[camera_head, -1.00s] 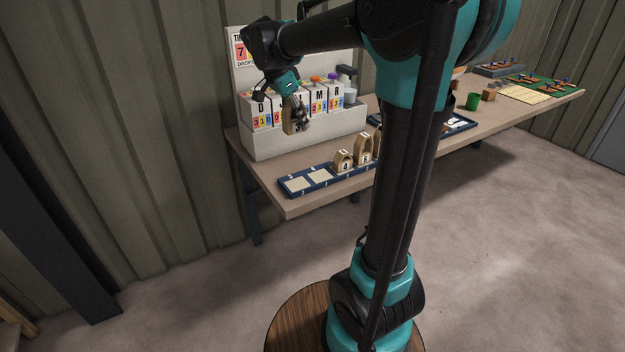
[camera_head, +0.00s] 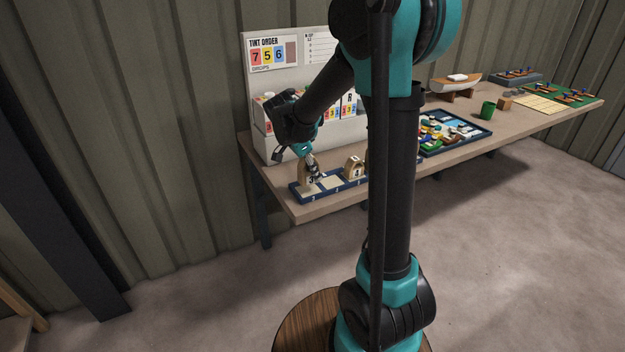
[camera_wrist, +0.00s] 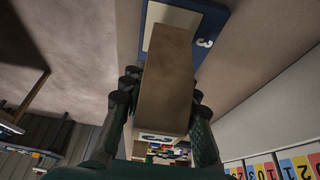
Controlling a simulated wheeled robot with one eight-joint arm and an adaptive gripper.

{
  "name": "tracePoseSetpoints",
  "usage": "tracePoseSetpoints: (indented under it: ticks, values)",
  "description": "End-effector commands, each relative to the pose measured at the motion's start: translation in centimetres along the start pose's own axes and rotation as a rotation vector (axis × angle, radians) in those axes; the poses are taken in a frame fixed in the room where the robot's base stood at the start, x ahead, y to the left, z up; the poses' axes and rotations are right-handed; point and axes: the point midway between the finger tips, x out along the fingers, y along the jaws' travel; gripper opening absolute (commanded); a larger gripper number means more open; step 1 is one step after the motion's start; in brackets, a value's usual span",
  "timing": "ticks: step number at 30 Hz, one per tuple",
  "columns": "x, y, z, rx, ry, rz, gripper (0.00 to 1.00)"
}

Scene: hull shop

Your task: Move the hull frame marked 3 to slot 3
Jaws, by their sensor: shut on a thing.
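My gripper (camera_head: 316,172) is shut on a tan arched hull frame (camera_head: 303,171), over the left end of the blue slotted rack (camera_head: 295,191). I cannot tell whether the frame touches the rack. A pale empty slot (camera_head: 331,183) lies just right of it.
A hull frame marked 4 (camera_head: 354,168) stands in the rack to the right, close to my column. The tint dispenser (camera_head: 262,145) stands behind the rack. A blue tray of parts (camera_head: 455,134) and a green cup (camera_head: 487,110) are farther right on the bench.

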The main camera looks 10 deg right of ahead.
Motion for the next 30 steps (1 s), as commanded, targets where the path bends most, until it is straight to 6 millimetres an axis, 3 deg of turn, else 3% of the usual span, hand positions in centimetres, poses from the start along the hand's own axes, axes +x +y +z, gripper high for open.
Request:
tracePoseSetpoints:
  ticks: [6,18,19,21,24,30]
  values:
    - [2.6,0.0,1.1,0.0,0.0,0.0,0.0]
    - [3.1,0.0,1.3,0.0,0.0,0.0,0.0]
    - [3.1,0.0,1.3,0.0,0.0,0.0,0.31]
    - [3.1,0.0,1.3,0.0,0.0,0.0,0.4]
    - [3.1,0.0,1.3,0.0,0.0,0.0,0.51]
    - [3.1,0.0,1.3,0.0,0.0,0.0,0.51]
